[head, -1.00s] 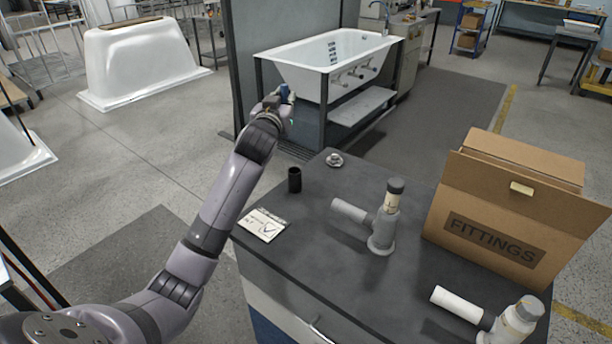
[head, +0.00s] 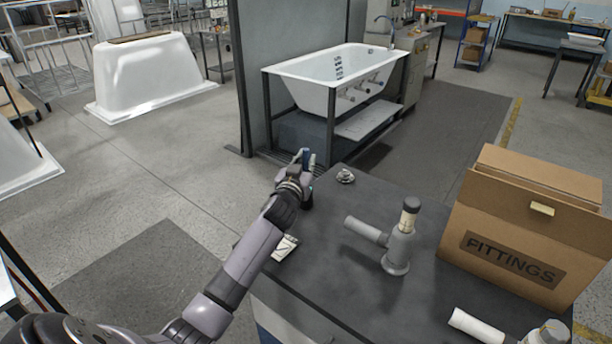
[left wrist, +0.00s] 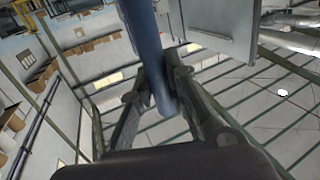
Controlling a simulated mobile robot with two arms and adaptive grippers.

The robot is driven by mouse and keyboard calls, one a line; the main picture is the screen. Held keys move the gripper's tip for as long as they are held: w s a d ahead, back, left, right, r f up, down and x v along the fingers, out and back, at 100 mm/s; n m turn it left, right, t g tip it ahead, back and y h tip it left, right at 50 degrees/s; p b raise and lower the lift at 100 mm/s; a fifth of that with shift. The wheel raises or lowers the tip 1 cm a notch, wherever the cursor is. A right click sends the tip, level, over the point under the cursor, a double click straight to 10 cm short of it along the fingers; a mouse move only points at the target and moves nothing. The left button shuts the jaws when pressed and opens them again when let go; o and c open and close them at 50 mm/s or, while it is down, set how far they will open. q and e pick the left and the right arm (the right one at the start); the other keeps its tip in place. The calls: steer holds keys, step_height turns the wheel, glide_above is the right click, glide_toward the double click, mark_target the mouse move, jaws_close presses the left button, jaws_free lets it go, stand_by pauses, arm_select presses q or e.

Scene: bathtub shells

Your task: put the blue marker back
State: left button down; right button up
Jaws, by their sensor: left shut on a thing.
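My left gripper (head: 299,170) is at the far left edge of the dark worktop (head: 345,275). It is shut on the blue marker, a smooth blue rod (left wrist: 147,50) that runs up between the two fingers in the left wrist view. In the head view only a little blue shows at the fingertips. A small black cup (head: 308,196) stands on the worktop just behind the gripper, mostly hidden by it. I cannot tell how far the marker is above or beside the cup. My right gripper is not in view.
A white card (head: 285,247) lies partly behind my left arm. A small metal fitting (head: 345,176) and a grey pipe fitting (head: 397,245) stand on the worktop, with a FITTINGS box (head: 515,245) at right. A white bathtub (head: 345,70) stands beyond.

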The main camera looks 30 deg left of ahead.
arm_select(q)
steer(key=shift+f+b, duration=0.5)
steer(key=shift+f, duration=1.95)
steer(key=c, duration=1.6)
jaws_free()
steer(key=shift+r, duration=0.1)
steer(key=shift+o, duration=0.2)
steer(key=shift+r+p, duration=0.2)
steer(key=shift+p, duration=0.1)
steer(key=v, duration=1.2)
steer(key=shift+b, duration=0.45)
